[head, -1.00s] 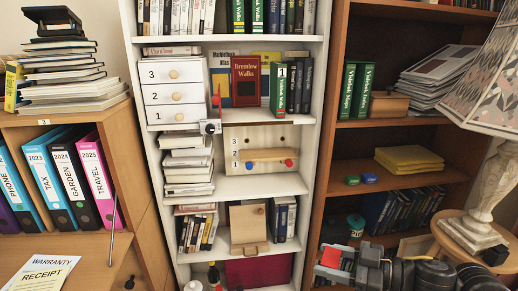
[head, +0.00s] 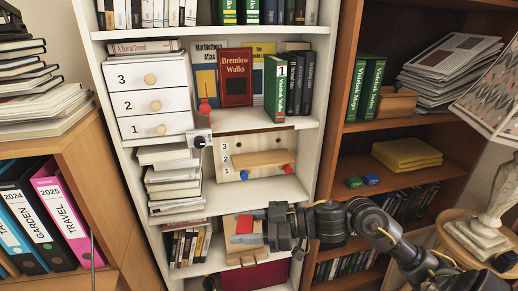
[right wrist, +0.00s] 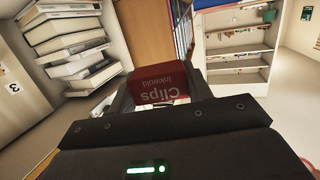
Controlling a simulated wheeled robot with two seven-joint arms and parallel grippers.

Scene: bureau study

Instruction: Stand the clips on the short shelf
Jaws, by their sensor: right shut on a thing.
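The clips are a red box (right wrist: 158,88) marked "Clips Inkwold", upside down in the right wrist view. In the head view the box's red face (head: 244,223) shows left of my right gripper (head: 262,227), which is shut on it. It is in front of the white bookcase's lower part, below the short shelf. The short shelf (head: 262,158) is a wooden board on a pale peg panel (head: 278,142) numbered 1 to 3. A red peg (head: 287,169) and a blue peg (head: 244,175) show by its ends. Its top looks bare. My left gripper is out of view.
A book stack (head: 172,182) stands left of the peg panel, and a white drawer unit (head: 150,95) is above it. Books stand on the white shelf (head: 300,122) above. A brown bookcase (head: 345,140) is on the right, with a lamp (head: 490,215) beyond.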

